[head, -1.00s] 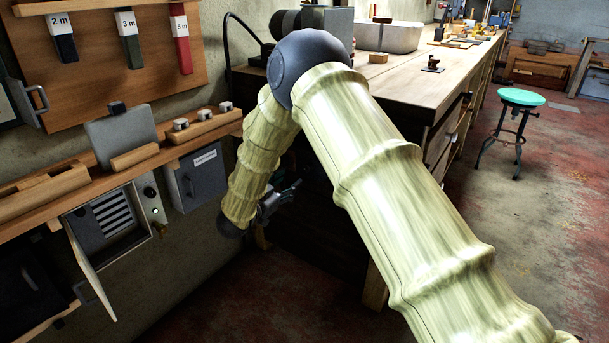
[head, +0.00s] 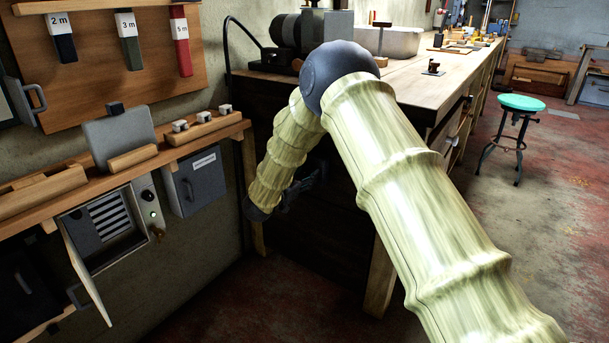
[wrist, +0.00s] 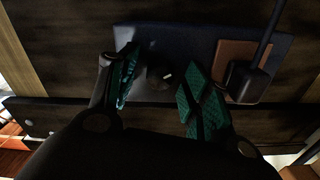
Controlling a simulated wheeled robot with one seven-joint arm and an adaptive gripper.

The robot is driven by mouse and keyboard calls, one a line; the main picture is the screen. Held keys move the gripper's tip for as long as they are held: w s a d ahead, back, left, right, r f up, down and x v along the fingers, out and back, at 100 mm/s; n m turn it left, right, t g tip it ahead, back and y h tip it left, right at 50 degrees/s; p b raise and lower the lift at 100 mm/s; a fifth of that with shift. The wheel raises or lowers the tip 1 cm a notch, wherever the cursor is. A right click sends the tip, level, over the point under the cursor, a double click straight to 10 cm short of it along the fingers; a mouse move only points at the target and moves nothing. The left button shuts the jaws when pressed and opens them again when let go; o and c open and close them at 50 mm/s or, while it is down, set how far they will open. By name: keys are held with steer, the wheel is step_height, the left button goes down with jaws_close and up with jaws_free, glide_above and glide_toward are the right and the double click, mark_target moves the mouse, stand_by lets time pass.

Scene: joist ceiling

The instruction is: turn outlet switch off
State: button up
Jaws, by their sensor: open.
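In the wrist view a dark blue-grey plate (wrist: 205,38) is fixed to a dark wooden surface. A small round dark knob with a white mark (wrist: 161,76), seemingly the outlet switch, sits on it. To its right are a brown square (wrist: 236,51) and a black plug (wrist: 247,83) with a cord running up. My gripper (wrist: 161,72) is open, its green-padded fingers on either side of the knob; contact cannot be told. In the head view my gripper (head: 297,192) is dim, in shadow beside the bench's end, and the outlet cannot be made out.
The workbench (head: 425,92) stands to the right of my gripper. On the left are a wall shelf (head: 75,190), a small open box (head: 107,225) with its door swung out, and a grey box (head: 196,182). A green stool (head: 521,103) stands on open floor at right.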

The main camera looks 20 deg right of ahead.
steer(key=shift+c, duration=0.2)
steer(key=c, duration=1)
steer(key=shift+r+p, duration=0.1)
steer(key=shift+p, duration=0.3)
steer(key=n+p, duration=0.1)
steer(key=p, duration=0.1)
steer(key=shift+r+n+p, duration=0.2)
steer(key=shift+n+p, duration=0.1)
steer(key=n+p, duration=0.4)
steer(key=p, duration=0.2)
steer(key=shift+n+p, duration=0.3)
steer(key=shift+n, duration=0.1)
steer(key=n+p, duration=0.2)
steer(key=n, duration=0.1)
steer(key=n+p, duration=0.2)
steer(key=shift+f, duration=0.3)
steer(key=shift+n, duration=0.4)
